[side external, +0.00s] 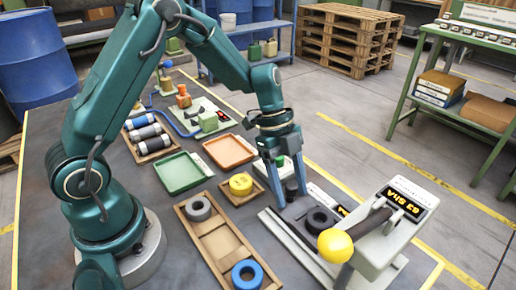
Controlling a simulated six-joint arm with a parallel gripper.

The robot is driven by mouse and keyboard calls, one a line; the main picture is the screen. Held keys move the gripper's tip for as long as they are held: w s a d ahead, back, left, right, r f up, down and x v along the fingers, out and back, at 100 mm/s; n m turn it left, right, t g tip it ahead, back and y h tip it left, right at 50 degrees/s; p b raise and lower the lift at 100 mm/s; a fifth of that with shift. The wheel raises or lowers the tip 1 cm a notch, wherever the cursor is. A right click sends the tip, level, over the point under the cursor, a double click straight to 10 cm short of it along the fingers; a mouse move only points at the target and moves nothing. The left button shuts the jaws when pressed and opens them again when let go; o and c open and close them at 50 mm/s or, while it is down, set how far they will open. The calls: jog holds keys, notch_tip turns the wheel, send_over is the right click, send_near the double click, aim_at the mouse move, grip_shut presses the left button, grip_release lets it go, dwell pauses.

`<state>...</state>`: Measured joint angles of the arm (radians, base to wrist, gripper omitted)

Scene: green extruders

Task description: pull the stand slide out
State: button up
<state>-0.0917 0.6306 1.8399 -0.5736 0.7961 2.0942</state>
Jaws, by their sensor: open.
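The stand (378,252) is a pale grey body at the lower right, with a lit display reading "63 ShA" and a lever ending in a yellow ball (335,246). Its slide (299,212) is a dark plate on the pale base rails, carrying a black ring (320,220). My gripper (289,200) points down at the slide's far left end, with its fingers apart. A small dark upright piece (291,188) shows between the fingers. I cannot tell whether they touch it.
Left of the stand are a wooden tray (215,238) with a grey ring (198,208) and a blue ring (247,275), a yellow disc (241,184), a green tray (181,173) and an orange tray (229,152). Bare tabletop shows left of the stand's base.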

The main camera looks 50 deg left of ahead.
jog(key=shift+r, duration=4.3)
